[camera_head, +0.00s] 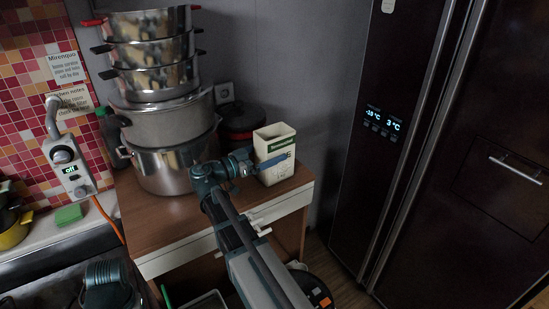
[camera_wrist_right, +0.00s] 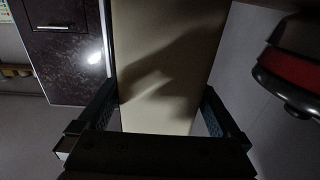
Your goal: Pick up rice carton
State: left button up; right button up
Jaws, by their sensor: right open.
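In the right wrist view the open fingers (camera_wrist_right: 158,108) stand on either side of the carton. I cannot tell whether either finger touches it. The gripper hides part of the carton's lower left.
A tall stack of steel pots (camera_head: 163,120) stands left of the carton on the wooden cabinet (camera_head: 150,215). A dark pot with red (camera_head: 240,122) is behind, by the wall. A dark fridge (camera_head: 400,130) stands to the right. A green sponge (camera_head: 69,214) lies on the left counter.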

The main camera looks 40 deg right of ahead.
jog(key=shift+d, duration=0.1)
grip_shut()
dwell(0.5)
pick_arm(q)
jog(key=shift+r, duration=0.1)
pick_arm(e)
jog(key=shift+r, duration=0.1)
